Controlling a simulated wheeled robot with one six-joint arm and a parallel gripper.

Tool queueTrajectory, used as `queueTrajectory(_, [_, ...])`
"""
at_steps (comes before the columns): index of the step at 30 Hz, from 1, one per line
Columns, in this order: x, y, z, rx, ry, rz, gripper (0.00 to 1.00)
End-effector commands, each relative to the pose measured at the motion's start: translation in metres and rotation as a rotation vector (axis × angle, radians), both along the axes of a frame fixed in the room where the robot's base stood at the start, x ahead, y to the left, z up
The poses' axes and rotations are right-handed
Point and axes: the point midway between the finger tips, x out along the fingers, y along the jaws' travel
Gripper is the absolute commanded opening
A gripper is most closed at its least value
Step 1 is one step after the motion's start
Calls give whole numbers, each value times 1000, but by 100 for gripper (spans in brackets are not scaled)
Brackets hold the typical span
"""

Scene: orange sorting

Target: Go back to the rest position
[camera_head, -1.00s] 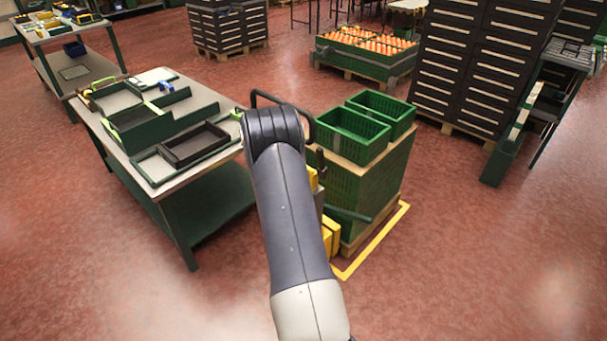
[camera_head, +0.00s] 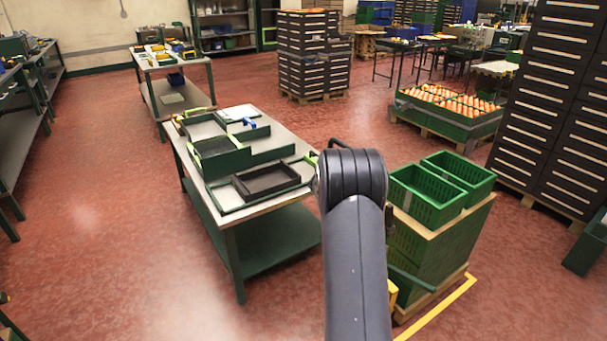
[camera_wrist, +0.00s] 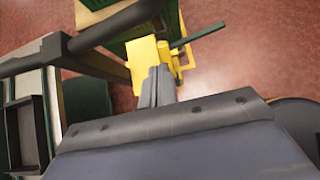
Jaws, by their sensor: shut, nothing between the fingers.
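My gripper (camera_wrist: 157,82) shows in the wrist view as two grey fingers side by side, closed together and holding nothing. A yellow part (camera_wrist: 144,56) lies beyond the fingertips; I cannot tell what it belongs to. In the head view my arm rises from the bottom edge between the workbench and the crate stack, and it hides the gripper. Two empty green crates (camera_head: 424,197) (camera_head: 460,176) stand on a stack just right of the arm.
A workbench (camera_head: 227,217) with trays, including a dark tray (camera_head: 267,181), stands close left of the arm. A tall drawer cabinet (camera_head: 545,120) stands at the right. Yellow floor tape (camera_head: 440,309) edges the crate stack.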

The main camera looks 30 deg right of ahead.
Motion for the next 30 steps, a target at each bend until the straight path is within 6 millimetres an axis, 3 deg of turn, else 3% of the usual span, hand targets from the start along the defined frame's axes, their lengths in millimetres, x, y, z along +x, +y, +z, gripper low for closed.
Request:
queueTrajectory(18, [0,-32,-101,1,2,-1,0])
queueTrajectory(24, [-3,-50,-110,1,0,0,0])
queueTrajectory(30, [-4,-55,-112,1,-1,-1,0])
